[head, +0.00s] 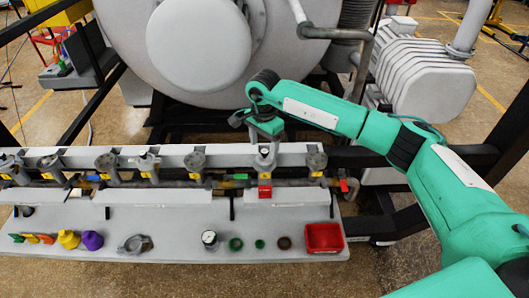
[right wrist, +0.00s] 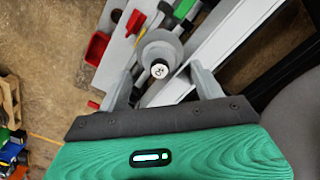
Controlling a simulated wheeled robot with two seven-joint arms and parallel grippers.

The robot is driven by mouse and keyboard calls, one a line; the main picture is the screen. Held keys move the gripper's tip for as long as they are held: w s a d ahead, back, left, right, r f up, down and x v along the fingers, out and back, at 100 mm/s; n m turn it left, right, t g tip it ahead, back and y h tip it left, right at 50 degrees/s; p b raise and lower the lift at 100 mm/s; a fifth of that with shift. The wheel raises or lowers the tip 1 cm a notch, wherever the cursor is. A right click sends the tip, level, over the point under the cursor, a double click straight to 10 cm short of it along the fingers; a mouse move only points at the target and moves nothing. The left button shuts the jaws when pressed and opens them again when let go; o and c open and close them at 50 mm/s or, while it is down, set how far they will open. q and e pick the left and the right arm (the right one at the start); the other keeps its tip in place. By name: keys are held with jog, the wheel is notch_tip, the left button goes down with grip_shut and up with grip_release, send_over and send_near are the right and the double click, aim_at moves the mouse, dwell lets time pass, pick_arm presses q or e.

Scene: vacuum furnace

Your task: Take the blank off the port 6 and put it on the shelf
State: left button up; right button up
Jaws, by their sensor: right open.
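My right gripper (head: 266,136) is above a port in the manifold row, the sixth from the left in the head view. In the right wrist view, its two open fingers (right wrist: 158,78) stand on either side of a round grey fitting with a small white marked top, which looks like the blank (right wrist: 160,48). I cannot tell whether the fingers touch it. In the head view the gripper largely hides the top of this port (head: 265,162); a red tag hangs below it. The grey shelf (head: 180,232) lies in front of and below the row. My left gripper is not in view.
On the shelf are colored plugs (head: 68,239), a clamp (head: 135,244), a gauge (head: 209,239), several rings (head: 236,244) and a red bin (head: 324,237). Bare shelf shows between clamp and gauge. The furnace body (head: 200,45) stands behind. A neighboring port (head: 315,160) is close on the right.

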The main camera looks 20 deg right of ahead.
aim_at(265, 151)
jog(key=shift+d+f+p, duration=0.1)
jog(key=shift+f+p, duration=0.55)
jog(key=shift+f, duration=1.05)
jog(key=c, duration=1.1)
